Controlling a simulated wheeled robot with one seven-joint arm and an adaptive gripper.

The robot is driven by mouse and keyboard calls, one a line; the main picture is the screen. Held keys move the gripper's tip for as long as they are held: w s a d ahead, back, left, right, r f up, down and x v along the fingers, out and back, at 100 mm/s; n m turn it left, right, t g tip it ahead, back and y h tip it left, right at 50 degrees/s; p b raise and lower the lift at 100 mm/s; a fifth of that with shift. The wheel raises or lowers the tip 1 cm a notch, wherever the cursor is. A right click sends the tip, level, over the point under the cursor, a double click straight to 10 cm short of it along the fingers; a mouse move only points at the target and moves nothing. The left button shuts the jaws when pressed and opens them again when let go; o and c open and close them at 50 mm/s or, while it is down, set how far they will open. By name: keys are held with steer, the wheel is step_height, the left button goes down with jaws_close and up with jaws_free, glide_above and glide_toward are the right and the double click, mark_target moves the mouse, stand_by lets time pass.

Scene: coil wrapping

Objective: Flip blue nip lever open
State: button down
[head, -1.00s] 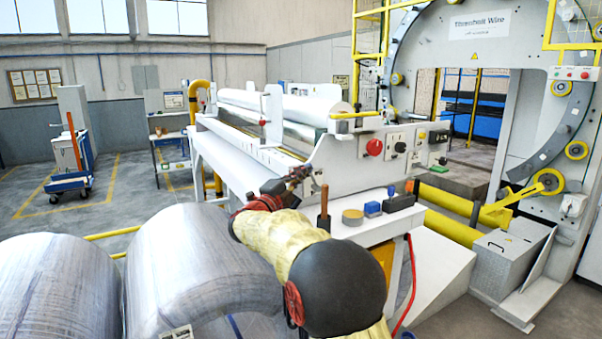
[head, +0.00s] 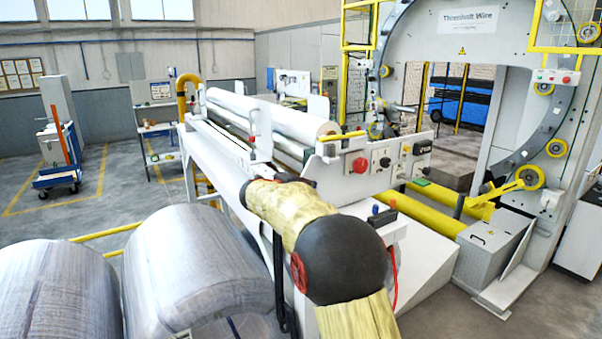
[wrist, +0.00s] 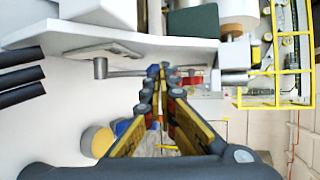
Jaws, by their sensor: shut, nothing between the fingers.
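In the wrist view, a grey lever arm (wrist: 125,73) runs from a round pivot below a white plate towards my fingertips. A small blue patch (wrist: 152,71) shows at its end, likely the blue lever grip, partly hidden by the fingers. My gripper (wrist: 161,71) is shut with its tips together beside this blue end. I cannot tell whether they touch. In the head view, my forearm and wrist hide the gripper and the lever, in front of the white wrapping machine (head: 225,150).
A control panel with a red knob (head: 360,165) stands right of my wrist. Large wrapped coils (head: 190,265) stand at the left front. A ring wrapper (head: 460,60) stands behind.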

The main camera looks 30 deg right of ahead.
steer(key=d+y+p, duration=0.2)
steer(key=d+p, duration=0.1)
steer(key=p, duration=0.3)
steer(key=shift+w+m+g+p, duration=0.1)
steer(key=shift+m+g+p, duration=0.2)
steer(key=shift+m+p, duration=0.1)
steer(key=shift+d, duration=0.2)
